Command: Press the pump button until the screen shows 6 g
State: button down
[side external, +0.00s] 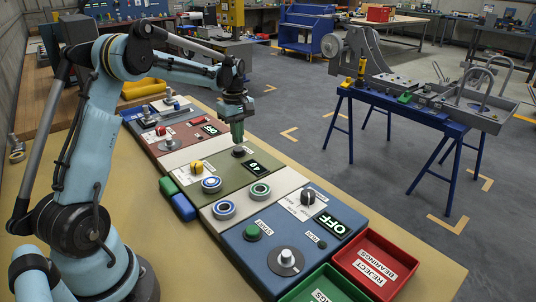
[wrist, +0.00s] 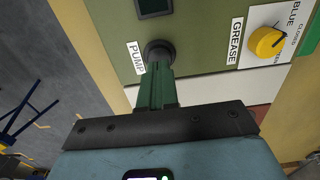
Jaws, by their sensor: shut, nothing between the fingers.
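The dark round pump button (side external: 239,151) sits on the olive-green panel (side external: 226,170). It also shows in the wrist view (wrist: 158,48), beside a white PUMP label (wrist: 136,58). My gripper (side external: 238,142) points down with its green fingers closed and empty. Its tips (wrist: 158,68) are right over the button and partly cover it. I cannot tell whether they touch it or whether it is pressed in. The small screen (side external: 254,167) beside the button is lit with green characters, too small to read surely. In the wrist view only its dark edge (wrist: 155,8) shows.
A yellow knob (wrist: 265,41) by the GREASE label stands on the same panel. Ring bearings (side external: 224,209) lie in front. A blue panel (side external: 290,240) with an OFF screen (side external: 329,222) is nearer, by a red reject tray (side external: 374,262). A reddish panel (side external: 186,134) lies behind.

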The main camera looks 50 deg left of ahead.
aim_at(239, 149)
jog(key=shift+f, duration=1)
jog(key=shift+f, duration=1.2)
notch_tip(239, 149, up, 14)
jog(key=shift+r, duration=0.25)
